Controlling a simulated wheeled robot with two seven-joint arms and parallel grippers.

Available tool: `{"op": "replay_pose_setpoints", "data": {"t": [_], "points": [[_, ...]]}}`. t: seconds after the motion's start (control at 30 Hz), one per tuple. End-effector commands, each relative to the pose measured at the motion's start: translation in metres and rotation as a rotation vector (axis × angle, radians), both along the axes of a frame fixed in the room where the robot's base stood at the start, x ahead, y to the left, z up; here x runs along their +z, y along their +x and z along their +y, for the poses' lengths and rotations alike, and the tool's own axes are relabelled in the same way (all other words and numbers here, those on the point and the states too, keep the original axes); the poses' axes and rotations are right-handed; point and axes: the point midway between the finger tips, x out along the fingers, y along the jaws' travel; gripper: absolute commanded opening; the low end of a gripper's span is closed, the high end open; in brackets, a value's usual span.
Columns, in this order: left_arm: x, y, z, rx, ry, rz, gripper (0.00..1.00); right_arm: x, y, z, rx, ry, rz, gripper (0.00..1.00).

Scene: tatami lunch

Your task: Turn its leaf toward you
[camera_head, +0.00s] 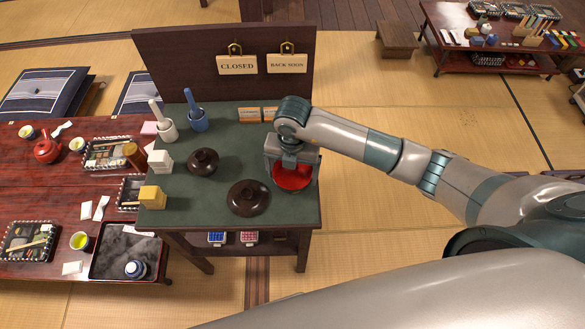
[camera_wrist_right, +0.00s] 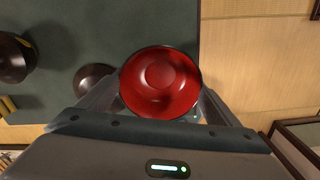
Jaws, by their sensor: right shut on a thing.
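My right gripper (camera_head: 291,161) is shut on a round red bowl-like thing (camera_head: 292,179) at the right side of the dark green counter top. In the right wrist view the red thing (camera_wrist_right: 161,82) sits between the fingers, its glossy inside with a raised ring facing the camera. I cannot tell whether it is a bowl or an upturned lid. No leaf shows on it. A dark lidded bowl (camera_head: 203,162) and a dark round lid (camera_head: 248,198) lie to the left. A dark round thing (camera_wrist_right: 12,58) in the wrist view carries a small yellow mark. My left gripper is out of view.
A dark sign board (camera_head: 190,62) stands along the counter's back. White (camera_head: 168,131) and blue (camera_head: 199,121) mortars, white blocks (camera_head: 160,161) and yellow blocks (camera_head: 153,197) stand at the left. The green top (camera_head: 225,140) is bare around the middle.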

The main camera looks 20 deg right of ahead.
Motion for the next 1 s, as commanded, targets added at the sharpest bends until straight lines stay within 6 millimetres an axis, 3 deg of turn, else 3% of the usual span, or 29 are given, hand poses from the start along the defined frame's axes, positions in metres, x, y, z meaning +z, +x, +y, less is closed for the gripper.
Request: {"op": "replay_pose_setpoints", "data": {"t": [0.13, 0.2, 0.4, 1.0], "points": [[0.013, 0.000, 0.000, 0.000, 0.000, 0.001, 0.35, 0.003, -0.001, 0.001, -0.162, 0.001, 0.002, 0.61], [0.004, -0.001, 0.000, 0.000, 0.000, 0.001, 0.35, -0.007, 0.000, 0.000, -0.162, 0.000, 0.000, 0.61], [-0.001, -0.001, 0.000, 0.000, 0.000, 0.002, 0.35, -0.013, 0.000, 0.000, -0.158, 0.001, 0.000, 0.61], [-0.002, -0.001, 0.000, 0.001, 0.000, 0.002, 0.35, -0.015, 0.000, 0.000, -0.156, 0.001, 0.000, 0.61]]}}
